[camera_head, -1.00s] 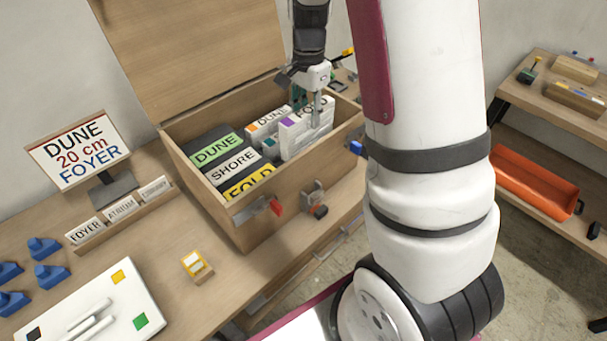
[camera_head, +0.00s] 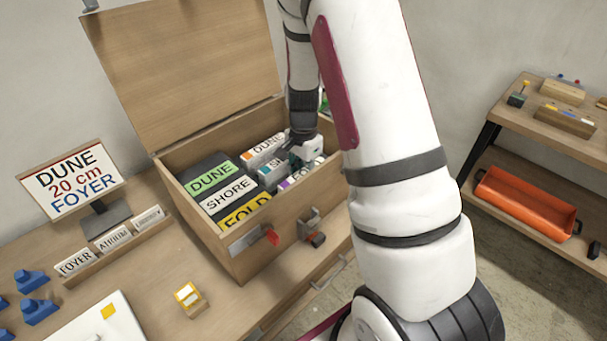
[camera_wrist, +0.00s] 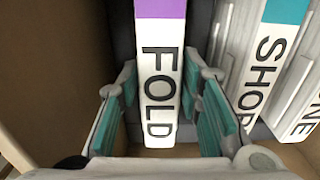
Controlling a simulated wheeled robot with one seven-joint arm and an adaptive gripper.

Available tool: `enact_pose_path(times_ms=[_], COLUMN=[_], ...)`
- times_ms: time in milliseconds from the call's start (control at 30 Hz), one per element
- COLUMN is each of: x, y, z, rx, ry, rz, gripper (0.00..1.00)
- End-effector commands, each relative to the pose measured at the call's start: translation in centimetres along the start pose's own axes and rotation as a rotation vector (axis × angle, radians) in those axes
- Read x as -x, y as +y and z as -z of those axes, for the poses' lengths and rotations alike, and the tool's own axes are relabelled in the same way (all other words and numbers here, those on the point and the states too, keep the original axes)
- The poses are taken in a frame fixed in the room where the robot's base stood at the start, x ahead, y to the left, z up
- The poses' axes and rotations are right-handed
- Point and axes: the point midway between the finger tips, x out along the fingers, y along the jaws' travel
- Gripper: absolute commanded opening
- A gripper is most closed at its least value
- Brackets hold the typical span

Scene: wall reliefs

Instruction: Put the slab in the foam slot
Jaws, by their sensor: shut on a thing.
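My gripper (camera_wrist: 160,100) is shut on a white slab lettered FOLD with a purple end (camera_wrist: 158,60). One finger is on each side of it in the wrist view. In the head view my gripper (camera_head: 305,157) is low inside the wooden crate, and the FOLD slab (camera_head: 288,184) sits down among the other slabs at the right end. Dark grey foam (camera_head: 199,164) shows at the crate's left. The slot under the held slab is hidden, so I cannot tell how deep it sits.
Beside it are a teal-ended SHORE slab (camera_wrist: 262,75) and an orange-ended DUNE slab (camera_head: 262,150). The crate wall (camera_wrist: 40,70) is close. A sign (camera_head: 72,178) reads DUNE, 20 cm, FOYER.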

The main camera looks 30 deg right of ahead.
Motion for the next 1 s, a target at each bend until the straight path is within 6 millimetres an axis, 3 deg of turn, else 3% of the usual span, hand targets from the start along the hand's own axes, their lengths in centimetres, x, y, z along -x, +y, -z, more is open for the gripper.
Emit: enact_pose_path(times_ms=[267,300,367,767,1000], x=[-0.2,-0.2,-0.2,0.4,4.4], y=[0.0,0.0,0.0,-0.1,-0.2], z=[0.0,0.0,0.0,0.0,0.1], rx=[-0.001,0.0,0.0,-0.001,0.001], ry=[0.0,0.0,0.0,0.001,0.003], rz=[0.001,0.0,0.0,0.002,0.006], gripper=[0.0,0.4,0.53,0.53,0.53])
